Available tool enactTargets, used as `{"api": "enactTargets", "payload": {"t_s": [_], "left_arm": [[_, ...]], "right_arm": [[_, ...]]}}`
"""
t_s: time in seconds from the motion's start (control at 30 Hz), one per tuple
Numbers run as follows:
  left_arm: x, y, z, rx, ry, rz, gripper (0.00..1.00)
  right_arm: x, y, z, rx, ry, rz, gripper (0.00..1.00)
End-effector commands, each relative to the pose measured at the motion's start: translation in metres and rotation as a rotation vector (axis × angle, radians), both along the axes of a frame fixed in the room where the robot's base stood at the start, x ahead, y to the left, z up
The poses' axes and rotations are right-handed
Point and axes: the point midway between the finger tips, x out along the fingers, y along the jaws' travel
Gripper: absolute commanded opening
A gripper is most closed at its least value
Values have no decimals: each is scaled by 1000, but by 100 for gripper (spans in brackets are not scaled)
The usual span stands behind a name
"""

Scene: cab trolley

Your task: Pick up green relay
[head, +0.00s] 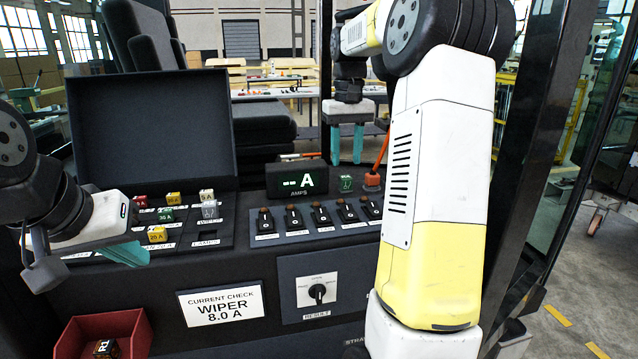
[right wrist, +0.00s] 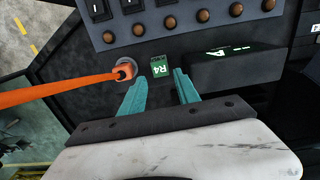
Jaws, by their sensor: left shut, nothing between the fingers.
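The green relay (head: 346,183) sits on the console ledge just right of the amps display. In the right wrist view the relay (right wrist: 160,67), marked R4, shows at the opening between my right gripper's fingertips (right wrist: 160,77). Those teal fingers are open, with nothing held between them. In the head view my right gripper (head: 347,162) points down above and behind the relay, its fingers apart. My left gripper (head: 125,253) is at the left, by the fuse panel, shut and empty.
The amps display (head: 298,181) stands close beside the relay. An orange cable with a plug (head: 372,179) is on its other side. A row of switches (head: 320,213) lies in front. A fuse panel (head: 220,236) and a red bin (head: 128,325) are at the left.

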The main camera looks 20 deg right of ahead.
Motion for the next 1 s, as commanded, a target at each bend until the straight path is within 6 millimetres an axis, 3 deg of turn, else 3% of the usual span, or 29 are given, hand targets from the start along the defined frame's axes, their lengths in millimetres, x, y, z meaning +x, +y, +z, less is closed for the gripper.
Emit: {"api": "enactTargets", "payload": {"t_s": [0.4,0.7,0.9,1.0], "left_arm": [[0,0,0,0,0,0,0],[0,0,0,0,0,0,0],[0,0,0,0,0,0,0],[0,0,0,0,0,0,0]], "right_arm": [[-3,1,-55,0,0,0,38],[-2,2,-61,0,-3,0,38],[-2,2,-61,0,-3,0,1],[-2,2,-61,0,-3,0,0]]}}
